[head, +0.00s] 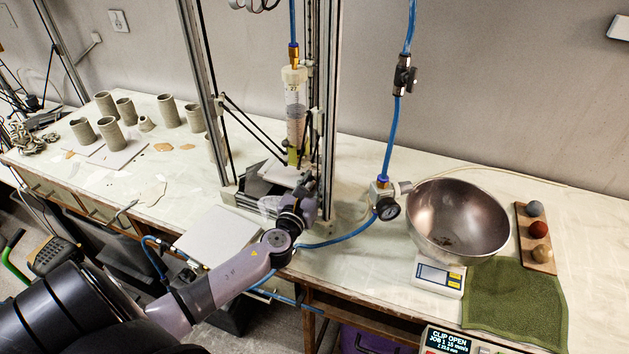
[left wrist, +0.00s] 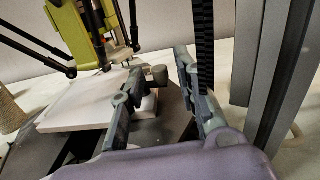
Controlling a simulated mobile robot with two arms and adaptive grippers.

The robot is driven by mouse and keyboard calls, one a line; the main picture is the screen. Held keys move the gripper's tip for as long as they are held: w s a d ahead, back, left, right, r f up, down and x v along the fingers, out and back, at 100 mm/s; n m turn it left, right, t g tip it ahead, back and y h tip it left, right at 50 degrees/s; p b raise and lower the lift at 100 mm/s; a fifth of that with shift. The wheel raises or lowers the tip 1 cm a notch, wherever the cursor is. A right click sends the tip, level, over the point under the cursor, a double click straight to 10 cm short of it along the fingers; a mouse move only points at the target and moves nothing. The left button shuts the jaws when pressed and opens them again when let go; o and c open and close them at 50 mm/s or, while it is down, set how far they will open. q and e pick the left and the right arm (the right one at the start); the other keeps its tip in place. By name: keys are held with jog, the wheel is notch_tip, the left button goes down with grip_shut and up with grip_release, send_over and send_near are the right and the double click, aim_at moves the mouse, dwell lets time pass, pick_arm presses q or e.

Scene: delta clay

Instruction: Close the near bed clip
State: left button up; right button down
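The delta printer's bed holds a white plate (head: 283,173), which also shows in the left wrist view (left wrist: 75,108) under the green print head (left wrist: 85,40). A small grey knob (left wrist: 158,75), probably the near bed clip, stands by the plate's edge. My left gripper (head: 301,190) is at the front of the printer. In the left wrist view (left wrist: 158,88) its two fingers are spread, with the knob seen between and beyond them. I cannot tell whether either finger touches it. The clip is hidden behind my gripper in the head view. My right gripper is not in view.
Upright printer posts (head: 203,90) flank the bed; one stands close right of my fingers. A display (head: 450,342) reads "CLIP OPEN". A white board (head: 217,235) lies front left. A steel bowl (head: 458,215) sits on a scale (head: 440,278) at right. Blue hose (head: 340,238) crosses the table.

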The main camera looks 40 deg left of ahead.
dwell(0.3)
pick_arm(q)
jog(key=v, duration=1.2)
